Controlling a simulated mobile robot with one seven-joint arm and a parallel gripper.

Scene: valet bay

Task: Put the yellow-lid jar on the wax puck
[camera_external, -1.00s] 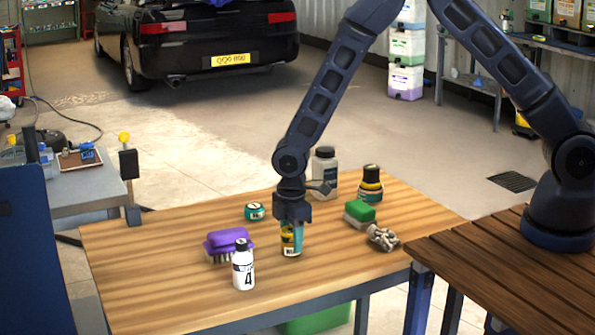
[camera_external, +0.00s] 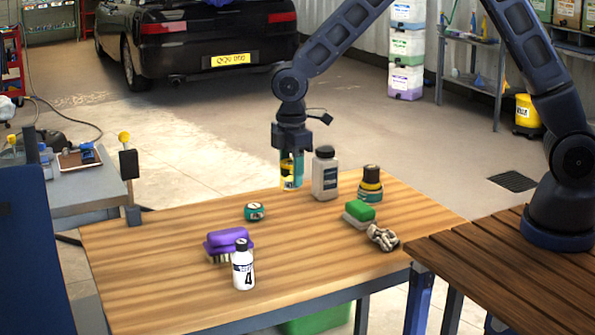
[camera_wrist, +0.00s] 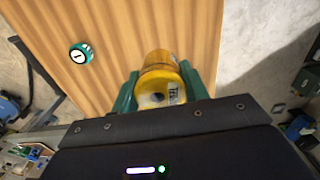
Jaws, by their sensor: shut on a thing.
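My gripper (camera_external: 291,178) is shut on the yellow-lid jar (camera_external: 290,184) and points down, holding it up off the table near the back edge. In the wrist view the jar (camera_wrist: 161,80) shows yellow between the two green fingers of my gripper (camera_wrist: 160,88); the fingers hide part of it. The wax puck (camera_external: 254,212), a small flat teal tin with a pale top, lies on the table to the left and nearer the camera. It also shows at the upper left in the wrist view (camera_wrist: 81,53), apart from the jar, with nothing on it.
A grey bottle with a dark cap (camera_external: 325,175) stands just right of the held jar. A purple brush (camera_external: 228,241) and white bottle (camera_external: 243,266) stand front left.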

